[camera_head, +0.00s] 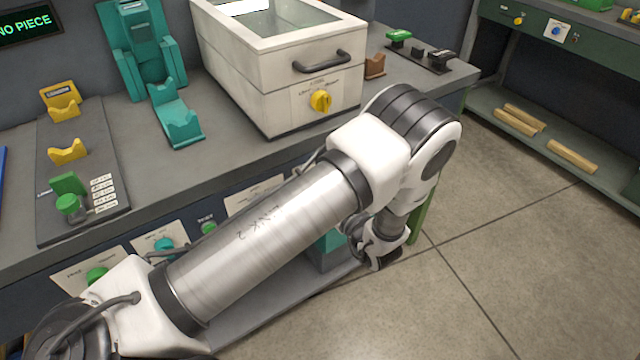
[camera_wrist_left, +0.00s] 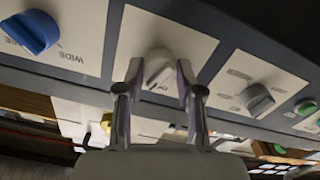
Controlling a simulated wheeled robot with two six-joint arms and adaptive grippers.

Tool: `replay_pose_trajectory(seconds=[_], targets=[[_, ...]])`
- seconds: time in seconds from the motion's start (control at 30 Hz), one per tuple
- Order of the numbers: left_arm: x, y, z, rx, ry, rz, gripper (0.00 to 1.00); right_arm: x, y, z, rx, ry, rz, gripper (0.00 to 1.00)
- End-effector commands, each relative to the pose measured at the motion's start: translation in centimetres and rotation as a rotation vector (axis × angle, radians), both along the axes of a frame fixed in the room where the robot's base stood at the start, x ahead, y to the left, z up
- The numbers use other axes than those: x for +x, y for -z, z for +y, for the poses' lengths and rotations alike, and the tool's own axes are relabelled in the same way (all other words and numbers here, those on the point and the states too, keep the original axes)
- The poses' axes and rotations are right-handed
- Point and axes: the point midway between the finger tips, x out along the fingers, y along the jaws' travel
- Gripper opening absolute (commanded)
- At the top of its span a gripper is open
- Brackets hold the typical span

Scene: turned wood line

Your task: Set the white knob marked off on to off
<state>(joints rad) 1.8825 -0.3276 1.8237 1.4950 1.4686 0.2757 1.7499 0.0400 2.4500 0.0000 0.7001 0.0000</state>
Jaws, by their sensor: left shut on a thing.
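The white knob (camera_wrist_left: 158,68) sits on a white label plate (camera_wrist_left: 190,40) in the left wrist view. My left gripper (camera_wrist_left: 160,78) has one finger on each side of the knob and is shut on it. Part of a marking shows on the knob's face, but I cannot read which setting it points to. In the head view my left gripper (camera_head: 384,252) is low at the bench's front, beyond my forearm, and the white knob is hidden there. My right gripper is in neither view.
A blue knob (camera_wrist_left: 32,32) on a plate reading WIDE and a grey knob (camera_wrist_left: 257,100) flank the white one. In the head view, a white box (camera_head: 240,85) with a yellow knob (camera_head: 321,101) stands on the bench. Open floor (camera_head: 500,240) lies to the right.

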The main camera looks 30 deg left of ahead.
Motion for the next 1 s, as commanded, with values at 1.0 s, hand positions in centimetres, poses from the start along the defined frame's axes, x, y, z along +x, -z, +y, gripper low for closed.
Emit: replay_pose_trajectory(seconds=[1.0], targets=[[0.1,0.0,0.0,-0.265,0.001,-0.644,0.02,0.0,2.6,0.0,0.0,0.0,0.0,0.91]])
